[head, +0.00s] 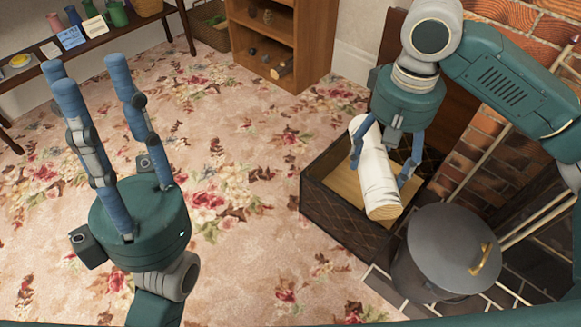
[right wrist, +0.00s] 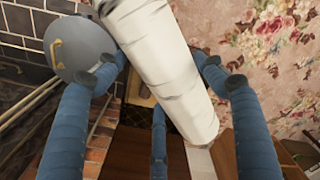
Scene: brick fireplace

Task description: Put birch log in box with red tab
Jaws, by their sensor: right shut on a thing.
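The birch log (head: 374,170) is white with a pale cut end. My right gripper (head: 383,170) is shut on it, with fingers on both sides, and holds it tilted over the dark lattice-sided box (head: 338,222). The log also fills the middle of the right wrist view (right wrist: 165,65), between my right gripper's blue fingers (right wrist: 165,75). The box is open at the top and shows a light wooden inside. The log and my right arm hide part of it. I see no red tab. My left gripper (head: 88,68) is open and empty above the carpet at the left.
A grey lidded bin (head: 450,250) with a brass handle stands just right of the box; the brick fireplace (head: 480,125) is behind. A wooden shelf (head: 285,35) and a wicker basket (head: 210,25) stand at the back. The floral carpet (head: 245,190) is clear left of the box.

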